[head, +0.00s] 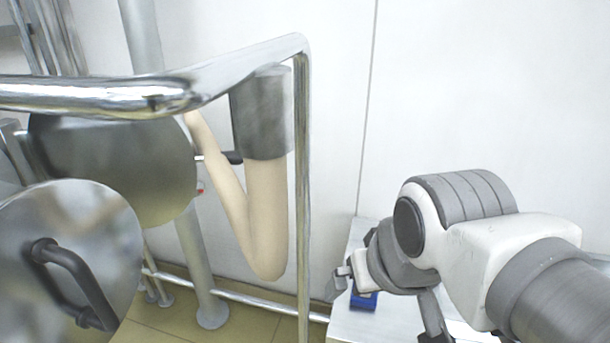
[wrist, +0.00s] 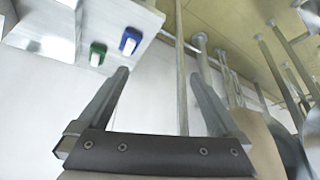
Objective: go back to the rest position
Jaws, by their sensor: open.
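My gripper (wrist: 160,85) is open and empty in the wrist view, with its two fingers spread apart and nothing between them but the wall and a thin pole behind. In the head view my gripper shows only in part at the lower right, in front of a white table (head: 352,325). A blue object (head: 363,300) lies on that table close behind my gripper. The wrist view shows the blue object (wrist: 130,41) beside a green one (wrist: 97,54) on the white surface (wrist: 150,15).
A chrome rail frame (head: 303,180) stands left of my arm. Behind it hangs a beige tube (head: 266,215) under a grey cylinder (head: 262,112). Round metal lids (head: 75,240) are at the left. White wall (head: 450,90) is behind, and the space above my arm is clear.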

